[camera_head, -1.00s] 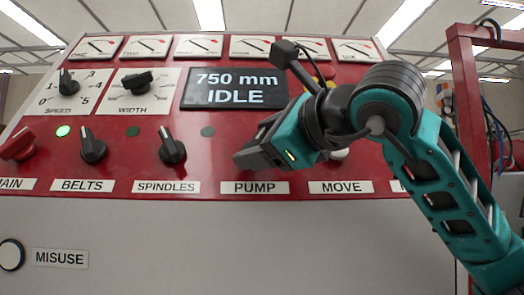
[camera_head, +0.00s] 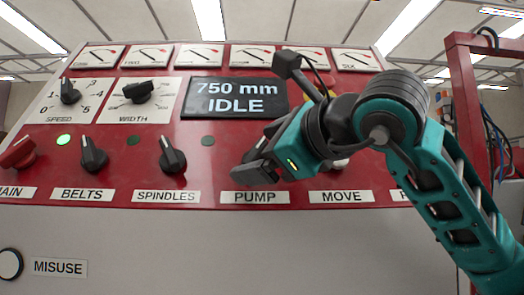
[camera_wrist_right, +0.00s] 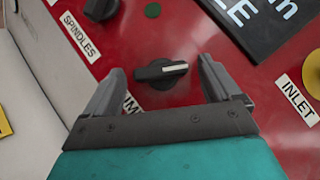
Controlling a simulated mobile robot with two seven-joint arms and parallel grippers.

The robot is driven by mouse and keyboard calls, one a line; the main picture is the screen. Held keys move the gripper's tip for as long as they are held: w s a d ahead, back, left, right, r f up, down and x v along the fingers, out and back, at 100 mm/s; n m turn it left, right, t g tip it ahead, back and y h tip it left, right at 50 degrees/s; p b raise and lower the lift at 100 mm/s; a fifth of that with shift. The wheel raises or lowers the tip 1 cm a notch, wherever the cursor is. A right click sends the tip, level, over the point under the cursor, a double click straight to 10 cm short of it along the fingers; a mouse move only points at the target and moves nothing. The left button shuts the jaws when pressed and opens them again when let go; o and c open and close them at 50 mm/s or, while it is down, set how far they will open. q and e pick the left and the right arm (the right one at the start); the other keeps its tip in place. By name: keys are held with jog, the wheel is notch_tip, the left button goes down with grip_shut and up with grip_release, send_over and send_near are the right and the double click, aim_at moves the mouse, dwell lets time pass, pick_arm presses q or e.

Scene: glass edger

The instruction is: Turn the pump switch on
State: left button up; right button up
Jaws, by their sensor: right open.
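The pump switch (camera_wrist_right: 161,73) is a black knob with a pale pointer line, on the red panel in the right wrist view. It sits between the two spread fingers of my right gripper (camera_wrist_right: 155,85), with red panel visible on both sides of it. In the head view the right gripper (camera_head: 255,163) is open just above the PUMP label (camera_head: 255,197) and hides most of the switch. The dark lamp (camera_head: 208,140) at the upper left of that spot is unlit. My left gripper is not in view.
The spindles switch (camera_head: 172,155) and belts switch (camera_head: 93,155) are to the left, with the red main switch (camera_head: 17,153) beyond. A display (camera_head: 236,97) reads 750 mm IDLE above. The MOVE label (camera_head: 341,196) is right of PUMP, below my arm.

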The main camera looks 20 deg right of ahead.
jog(key=f+v, duration=0.1)
jog(key=v, duration=1.1)
jog(key=shift+s+r, duration=0.3)
jog(key=shift+r, duration=0.2)
jog(key=shift+d, duration=0.1)
